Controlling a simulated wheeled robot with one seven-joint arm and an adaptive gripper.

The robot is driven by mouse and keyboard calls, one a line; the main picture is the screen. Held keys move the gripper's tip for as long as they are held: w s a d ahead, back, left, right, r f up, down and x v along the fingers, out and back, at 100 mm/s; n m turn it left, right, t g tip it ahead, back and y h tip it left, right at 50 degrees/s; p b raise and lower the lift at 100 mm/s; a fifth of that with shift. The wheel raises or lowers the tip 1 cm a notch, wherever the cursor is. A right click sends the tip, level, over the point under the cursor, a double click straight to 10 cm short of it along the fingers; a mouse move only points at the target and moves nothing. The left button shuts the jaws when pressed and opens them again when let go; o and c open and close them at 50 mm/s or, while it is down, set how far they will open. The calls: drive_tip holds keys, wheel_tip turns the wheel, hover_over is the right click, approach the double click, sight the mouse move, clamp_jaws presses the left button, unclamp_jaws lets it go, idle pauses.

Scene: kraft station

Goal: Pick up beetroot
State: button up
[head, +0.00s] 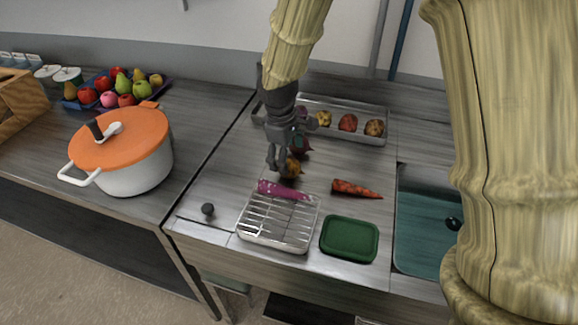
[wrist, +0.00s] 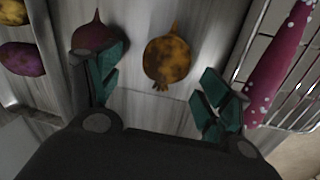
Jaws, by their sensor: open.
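The beetroot (head: 302,146), dark red-purple and round with a thin pointed tail, lies on the counter just in front of the metal tray. In the wrist view the beetroot (wrist: 97,37) is at the upper left, beyond my left finger, which partly covers its lower side. My gripper (head: 294,143) is open above the counter; it shows no held object. In the wrist view the teal pads of my gripper (wrist: 160,92) are spread wide. A yellow-brown onion-like vegetable (wrist: 167,58) lies ahead of the gap between them, right of the beetroot.
A metal tray (head: 345,137) with several vegetables stands behind. A carrot (head: 356,189), a green container (head: 349,239) and a sink (head: 425,220) lie to the right. An orange-lidded pot (head: 135,165) stands left.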

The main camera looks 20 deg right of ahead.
sight(289, 161)
drive_tip(key=shift+f, duration=0.35)
drive_tip(key=shift+s+d+f+p, duration=0.2)
drive_tip(key=shift+s+f+p, duration=0.3)
drive_tip(key=shift+s+f, duration=0.25)
drive_tip(key=shift+w+d+f, duration=0.1)
drive_tip(key=shift+w+f, duration=0.55)
drive_tip(key=shift+f, duration=0.35)
drive_tip(key=shift+s+r, duration=0.25)
drive_tip(key=shift+s, duration=0.05)
drive_tip(key=shift+w+f, duration=0.1)
drive_tip(key=shift+w, duration=0.05)
drive_tip(key=c, duration=1)
drive_tip(key=shift+c, duration=0.8)
